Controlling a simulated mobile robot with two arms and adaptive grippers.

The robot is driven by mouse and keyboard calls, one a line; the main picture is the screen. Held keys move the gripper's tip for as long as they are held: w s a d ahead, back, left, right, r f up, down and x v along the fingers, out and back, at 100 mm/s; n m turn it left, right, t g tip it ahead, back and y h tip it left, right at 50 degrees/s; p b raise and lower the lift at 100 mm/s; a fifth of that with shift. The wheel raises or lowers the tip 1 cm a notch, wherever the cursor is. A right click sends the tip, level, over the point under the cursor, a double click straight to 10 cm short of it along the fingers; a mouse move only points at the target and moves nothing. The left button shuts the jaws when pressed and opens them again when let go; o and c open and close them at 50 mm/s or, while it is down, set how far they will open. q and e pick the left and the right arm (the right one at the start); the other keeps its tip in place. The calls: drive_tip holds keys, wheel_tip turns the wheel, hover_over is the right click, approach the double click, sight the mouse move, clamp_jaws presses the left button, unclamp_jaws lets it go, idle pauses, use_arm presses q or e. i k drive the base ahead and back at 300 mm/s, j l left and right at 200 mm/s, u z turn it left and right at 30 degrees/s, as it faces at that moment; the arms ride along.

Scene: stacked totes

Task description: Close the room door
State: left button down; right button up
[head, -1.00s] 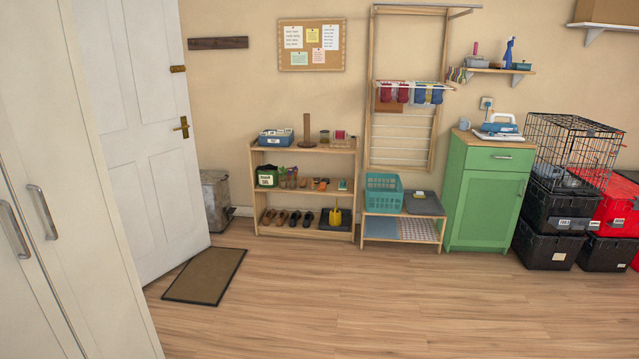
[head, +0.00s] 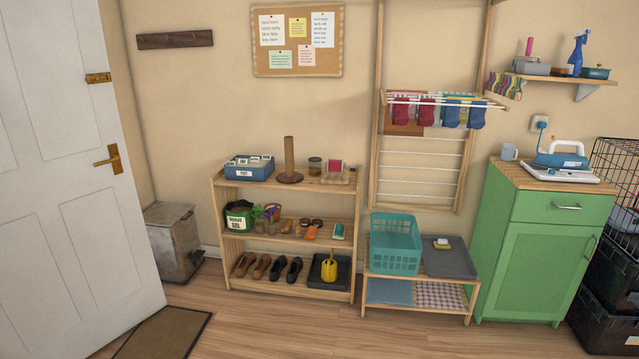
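The white panelled room door (head: 65,180) stands open at the left of the head view, its free edge toward the middle of the picture. It has a brass lever handle (head: 108,159) near that edge and a brass latch (head: 98,78) higher up. The door's bottom edge is near a brown doormat (head: 165,335) on the floor. The door's hinge side is out of view. Neither of my grippers shows in the head view.
A grey metal bin (head: 173,243) stands beyond the door's free edge. A wooden shoe rack (head: 288,185), a low bench (head: 420,285) with a teal basket (head: 396,243), and a green cabinet (head: 535,240) line the wall. Black crates are at far right. The wooden floor in front is clear.

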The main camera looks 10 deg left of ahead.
sight(79, 272)
drive_tip(key=i+j, duration=0.15)
drive_tip(key=i, duration=0.3)
drive_tip(key=i+j, duration=0.2)
drive_tip(key=i, duration=0.25)
drive_tip(key=i+j, duration=0.15)
drive_tip(key=i, duration=0.3)
drive_tip(key=i+j, duration=0.2)
drive_tip(key=i, duration=0.25)
